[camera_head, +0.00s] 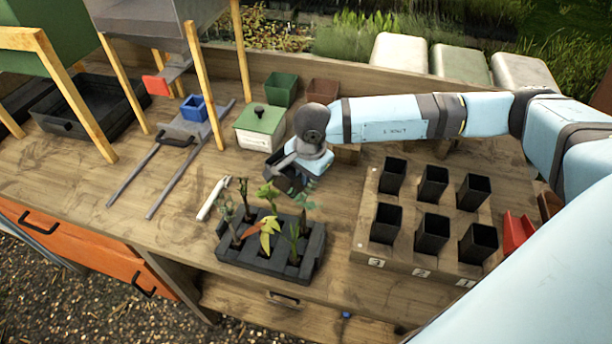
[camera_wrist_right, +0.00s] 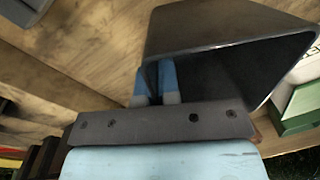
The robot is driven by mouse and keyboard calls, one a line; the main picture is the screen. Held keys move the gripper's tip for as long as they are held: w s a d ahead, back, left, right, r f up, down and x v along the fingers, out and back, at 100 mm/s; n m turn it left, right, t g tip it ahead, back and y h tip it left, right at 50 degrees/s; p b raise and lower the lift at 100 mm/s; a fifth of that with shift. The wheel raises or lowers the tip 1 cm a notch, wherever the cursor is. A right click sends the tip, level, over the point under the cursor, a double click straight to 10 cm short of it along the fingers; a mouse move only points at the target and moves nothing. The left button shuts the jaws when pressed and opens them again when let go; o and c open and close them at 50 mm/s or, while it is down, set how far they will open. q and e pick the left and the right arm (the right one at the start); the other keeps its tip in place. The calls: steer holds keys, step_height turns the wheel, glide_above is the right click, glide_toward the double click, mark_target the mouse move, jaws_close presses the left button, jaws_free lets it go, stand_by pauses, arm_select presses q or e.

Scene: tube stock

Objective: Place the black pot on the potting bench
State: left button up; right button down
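The black pot (camera_head: 281,178) is at my right gripper (camera_head: 296,168), near the middle of the potting bench (camera_head: 180,180). It looks tilted, and part of it is hidden behind the gripper in the head view. In the right wrist view the pot (camera_wrist_right: 225,25) fills the upper right with its opening facing the camera. The blue fingertips of my right gripper (camera_wrist_right: 155,82) are close together, one on each side of the pot's wall. I cannot tell whether the pot touches the bench. My left gripper is in neither view.
A black seedling tray (camera_head: 265,262) stands just in front of the gripper, and a green-lidded box (camera_head: 260,125) just behind. A wooden rack (camera_head: 410,263) with several black pots is at right. A white stick (camera_head: 213,198) lies left. Bare bench shows at far left front.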

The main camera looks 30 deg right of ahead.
steer(key=shift+f, duration=0.5)
steer(key=shift+f, duration=0.2)
steer(key=c, duration=1.4)
jaws_free()
steer(key=shift+o, duration=0.2)
steer(key=shift+r, duration=0.1)
